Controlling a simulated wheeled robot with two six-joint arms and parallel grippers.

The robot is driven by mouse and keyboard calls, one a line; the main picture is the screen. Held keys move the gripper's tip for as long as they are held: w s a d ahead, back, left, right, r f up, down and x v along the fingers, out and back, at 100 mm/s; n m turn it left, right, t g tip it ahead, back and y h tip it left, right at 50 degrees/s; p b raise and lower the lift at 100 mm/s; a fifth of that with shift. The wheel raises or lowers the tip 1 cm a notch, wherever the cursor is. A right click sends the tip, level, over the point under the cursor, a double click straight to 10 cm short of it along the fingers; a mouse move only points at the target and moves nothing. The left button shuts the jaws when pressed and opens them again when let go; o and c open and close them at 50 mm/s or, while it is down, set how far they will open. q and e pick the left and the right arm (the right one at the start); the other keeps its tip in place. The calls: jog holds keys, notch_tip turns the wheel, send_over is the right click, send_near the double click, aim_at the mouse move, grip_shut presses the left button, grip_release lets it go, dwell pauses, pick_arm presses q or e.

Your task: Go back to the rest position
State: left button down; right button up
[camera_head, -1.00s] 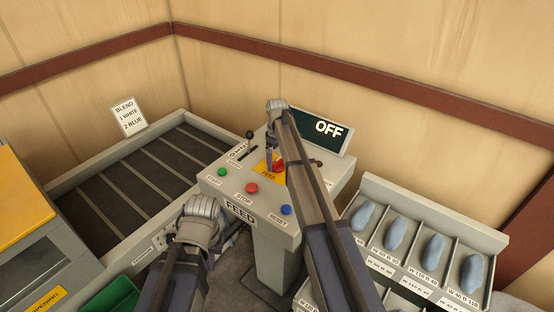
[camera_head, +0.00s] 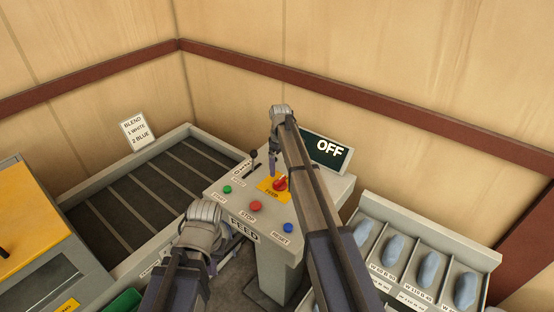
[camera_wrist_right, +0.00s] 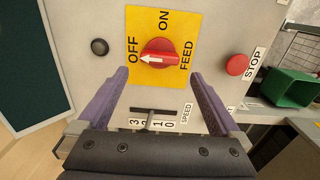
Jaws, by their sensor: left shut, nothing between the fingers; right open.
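My right gripper (camera_head: 273,165) hangs open and empty above the control panel (camera_head: 330,186), just short of the red knob (camera_head: 281,184). In the right wrist view the open purple fingers of the right gripper (camera_wrist_right: 163,75) stand on either side below the red knob (camera_wrist_right: 160,57). Its white arrow points at OFF on the yellow FEED plate (camera_wrist_right: 150,22). My left gripper (camera_head: 210,262) is low, in front of the panel's left front corner. It is shut and empty, its fingers mostly hidden behind its own wrist.
The panel has green (camera_head: 227,190), red (camera_head: 256,206) and blue (camera_head: 288,228) buttons, a lever (camera_head: 253,158) and an OFF display (camera_head: 328,150). A bin rack (camera_head: 480,255) with blue-grey pieces stands at right. A slatted conveyor (camera_head: 150,190) and a yellow-topped machine (camera_head: 25,215) stand at left.

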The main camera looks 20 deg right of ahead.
jog(key=shift+m+h, duration=0.3)
jog(key=shift+m, duration=0.4)
jog(key=s+a+f+b, duration=0.2)
jog(key=s+a, duration=0.1)
jog(key=s, duration=0.2)
jog(key=s+a+f+b, duration=0.2)
jog(key=s+a, duration=0.2)
jog(key=s, duration=0.1)
jog(key=s+a+f+b, duration=0.2)
jog(key=s+a, duration=0.1)
jog(key=s, duration=0.2)
jog(key=shift+s+a, duration=0.2)
jog(key=shift+s, duration=0.05)
jog(key=s+a+f+m+b, duration=0.1)
jog(key=s+a+f+b, duration=0.2)
jog(key=s, duration=0.7)
jog(key=s+a+f+m+b, duration=0.1)
jog(key=s+a+f+b, duration=0.2)
jog(key=s, duration=0.8)
jog(key=shift+a+m+h, duration=0.25)
jog(key=shift+m+h, duration=0.05)
jog(key=shift+c, duration=0.3)
